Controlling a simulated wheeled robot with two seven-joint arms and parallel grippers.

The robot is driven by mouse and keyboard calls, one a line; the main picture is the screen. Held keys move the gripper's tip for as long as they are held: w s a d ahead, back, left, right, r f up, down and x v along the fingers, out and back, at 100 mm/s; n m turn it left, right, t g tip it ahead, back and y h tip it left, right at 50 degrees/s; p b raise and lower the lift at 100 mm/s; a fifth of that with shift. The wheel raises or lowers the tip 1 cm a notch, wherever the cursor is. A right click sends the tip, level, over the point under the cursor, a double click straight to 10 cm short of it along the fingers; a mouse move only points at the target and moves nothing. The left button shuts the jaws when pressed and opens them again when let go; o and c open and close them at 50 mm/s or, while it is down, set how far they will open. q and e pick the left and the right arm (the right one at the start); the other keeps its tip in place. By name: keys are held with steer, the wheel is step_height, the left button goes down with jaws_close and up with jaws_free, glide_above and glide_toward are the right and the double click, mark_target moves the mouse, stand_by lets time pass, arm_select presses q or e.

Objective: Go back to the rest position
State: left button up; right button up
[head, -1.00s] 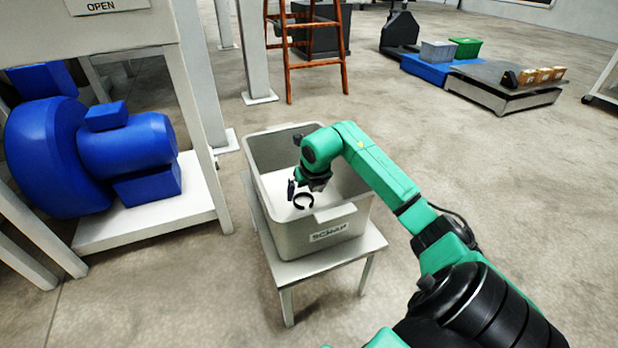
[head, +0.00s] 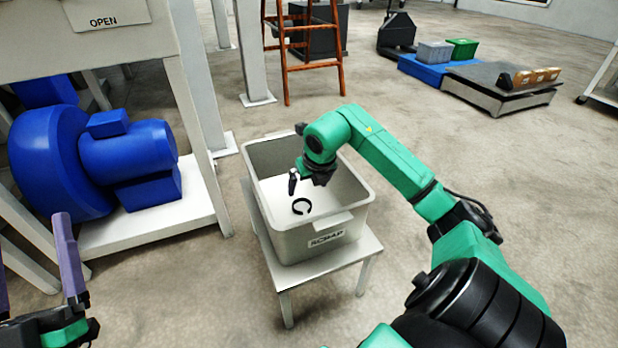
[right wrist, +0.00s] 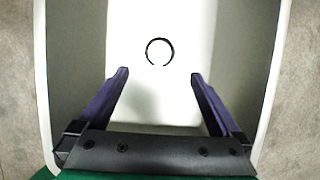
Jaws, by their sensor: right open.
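My right gripper (head: 300,182) hangs over the open grey scrap bin (head: 338,224). In the right wrist view its two purple fingers (right wrist: 159,75) are spread wide with nothing between them. A black C-shaped ring (head: 302,206) lies on the pale floor of the bin, apart from the gripper. The ring also shows in the right wrist view (right wrist: 147,44), just beyond the fingertips in the picture. My left gripper (head: 30,240) shows at the lower left edge, its purple fingers apart and empty; one finger is partly cut off by the frame.
The bin stands on a small pale table (head: 296,279). A blue blower (head: 130,155) sits on a white frame at left, near my left gripper. An orange ladder (head: 312,68) stands behind. A low platform scale (head: 497,88) is at back right. Floor right of the bin is clear.

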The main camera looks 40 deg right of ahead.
arm_select(q)
steer(key=f, duration=0.2)
steer(key=f+g+y, duration=0.1)
steer(key=shift+w+d, duration=0.2)
steer(key=shift+w, duration=0.1)
arm_select(e)
steer(key=shift+s+a+r, duration=0.1)
steer(key=shift+s+r, duration=0.05)
steer(key=shift+r, duration=0.25)
